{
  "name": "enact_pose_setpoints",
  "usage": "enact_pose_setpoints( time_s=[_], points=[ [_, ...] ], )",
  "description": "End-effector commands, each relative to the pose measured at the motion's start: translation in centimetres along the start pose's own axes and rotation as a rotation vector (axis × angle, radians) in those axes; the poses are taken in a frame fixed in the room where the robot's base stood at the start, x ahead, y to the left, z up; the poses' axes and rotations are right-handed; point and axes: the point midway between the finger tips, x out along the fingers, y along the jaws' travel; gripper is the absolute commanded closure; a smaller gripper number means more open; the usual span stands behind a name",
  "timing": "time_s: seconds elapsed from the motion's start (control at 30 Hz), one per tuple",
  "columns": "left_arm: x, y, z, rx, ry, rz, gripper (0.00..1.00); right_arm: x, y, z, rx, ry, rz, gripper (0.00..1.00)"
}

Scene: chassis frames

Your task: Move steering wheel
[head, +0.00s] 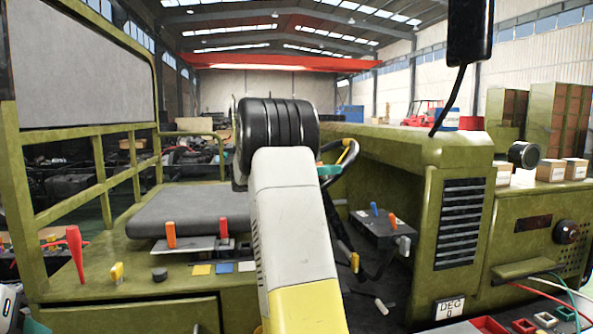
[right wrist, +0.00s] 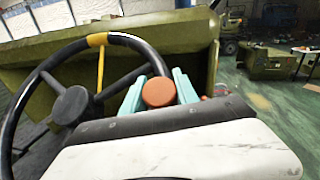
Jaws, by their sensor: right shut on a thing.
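In the head view, part of the wheel (head: 349,152) shows just right of my right arm, which hides the rest. My right gripper (right wrist: 160,84) has teal fingers on either side of a round orange-brown knob (right wrist: 158,93) at the rim, and is shut on it. In the head view only a teal bit of the right gripper (head: 329,170) shows beside the wheel. My left gripper is not in view.
A lever box (head: 385,225) stands just right of the wheel.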

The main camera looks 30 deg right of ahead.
Motion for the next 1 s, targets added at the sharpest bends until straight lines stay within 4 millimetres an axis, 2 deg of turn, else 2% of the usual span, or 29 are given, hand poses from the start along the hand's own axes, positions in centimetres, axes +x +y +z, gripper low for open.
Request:
enact_pose_setpoints(
  time_s=[0.03, 0.27, 0.47, 0.77, 1.0],
  points=[
    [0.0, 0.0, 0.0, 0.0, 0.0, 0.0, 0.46, 0.4, -0.5, 0.2, 0.0, -0.003, -0.016, 1.0],
    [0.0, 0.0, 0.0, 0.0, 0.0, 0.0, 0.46, 0.6, -0.5, 0.3, -0.004, -0.003, -0.011, 1.0],
    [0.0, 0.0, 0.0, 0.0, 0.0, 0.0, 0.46, 1.5, -0.7, 0.9, -0.035, -0.003, 0.036, 1.0],
    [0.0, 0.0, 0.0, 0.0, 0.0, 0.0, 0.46, 4.5, -0.5, 3.0, -0.151, -0.003, 0.208, 1.0],
    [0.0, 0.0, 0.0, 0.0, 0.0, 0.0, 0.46, 7.0, 0.5, 4.7, -0.256, -0.004, 0.358, 1.0]
  ],
)
